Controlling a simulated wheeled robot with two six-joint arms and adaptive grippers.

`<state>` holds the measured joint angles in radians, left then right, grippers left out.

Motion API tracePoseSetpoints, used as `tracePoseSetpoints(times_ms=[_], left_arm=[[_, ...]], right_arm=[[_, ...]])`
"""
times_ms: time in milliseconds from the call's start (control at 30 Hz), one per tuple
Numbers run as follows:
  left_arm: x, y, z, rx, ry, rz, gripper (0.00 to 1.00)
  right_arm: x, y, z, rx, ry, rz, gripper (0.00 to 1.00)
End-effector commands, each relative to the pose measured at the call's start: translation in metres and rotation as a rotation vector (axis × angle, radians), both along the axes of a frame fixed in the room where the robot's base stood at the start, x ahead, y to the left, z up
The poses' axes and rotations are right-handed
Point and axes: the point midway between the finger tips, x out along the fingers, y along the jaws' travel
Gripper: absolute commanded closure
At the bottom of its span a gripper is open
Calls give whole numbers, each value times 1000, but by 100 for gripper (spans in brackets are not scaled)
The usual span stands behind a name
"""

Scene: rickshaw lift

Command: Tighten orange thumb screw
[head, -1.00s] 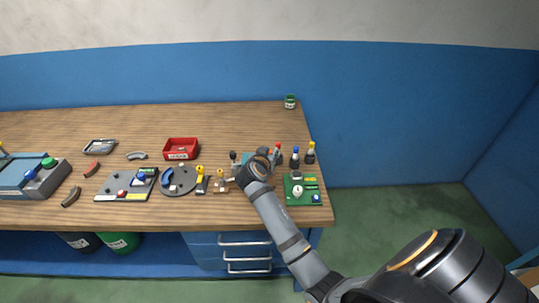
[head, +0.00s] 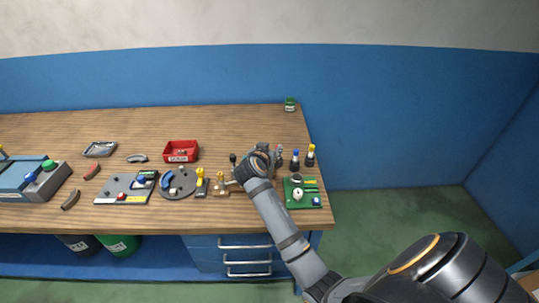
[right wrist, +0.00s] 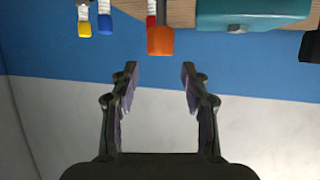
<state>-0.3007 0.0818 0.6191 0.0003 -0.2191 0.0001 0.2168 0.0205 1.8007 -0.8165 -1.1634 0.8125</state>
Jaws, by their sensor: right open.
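An orange block-shaped piece (right wrist: 160,40), which looks like the orange thumb screw, hangs at the top centre of the right wrist view. A teal body (right wrist: 250,12) is to its right, at the top edge. My right gripper (right wrist: 158,68) is open and empty, its two fingers apart and pointing toward the orange piece, with a gap between. In the head view my right gripper (head: 262,152) is over the right part of the bench and hides the orange piece and most of the teal body. My left gripper is not in view.
A green board (head: 303,190) lies at the bench's front right. A red bin (head: 181,150) and a round grey plate (head: 178,182) are to the left. The bench's back is mostly clear.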

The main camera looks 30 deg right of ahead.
Motion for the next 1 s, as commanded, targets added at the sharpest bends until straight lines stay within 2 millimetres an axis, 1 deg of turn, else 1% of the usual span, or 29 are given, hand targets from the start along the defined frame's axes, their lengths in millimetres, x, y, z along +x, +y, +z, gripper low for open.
tracePoseSetpoints(times_ms=[33, 200, 300, 400, 900, 967, 1000], left_arm=[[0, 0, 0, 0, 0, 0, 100], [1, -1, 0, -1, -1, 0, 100], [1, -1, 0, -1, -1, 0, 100], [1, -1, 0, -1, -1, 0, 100], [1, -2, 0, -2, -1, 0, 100], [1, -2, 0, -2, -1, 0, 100], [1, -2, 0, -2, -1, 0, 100]], right_arm=[[1, 0, 14, 0, -7, 0, 54], [1, 0, 50, 0, -4, 0, 54], [1, 0, 63, 1, -2, 0, 54], [0, 0, 70, 1, -2, -1, 54], [0, 0, 71, 0, 0, 0, 54], [-1, 0, 69, 1, 7, 3, 54], [-5, 2, 62, 5, 23, 11, 54]])
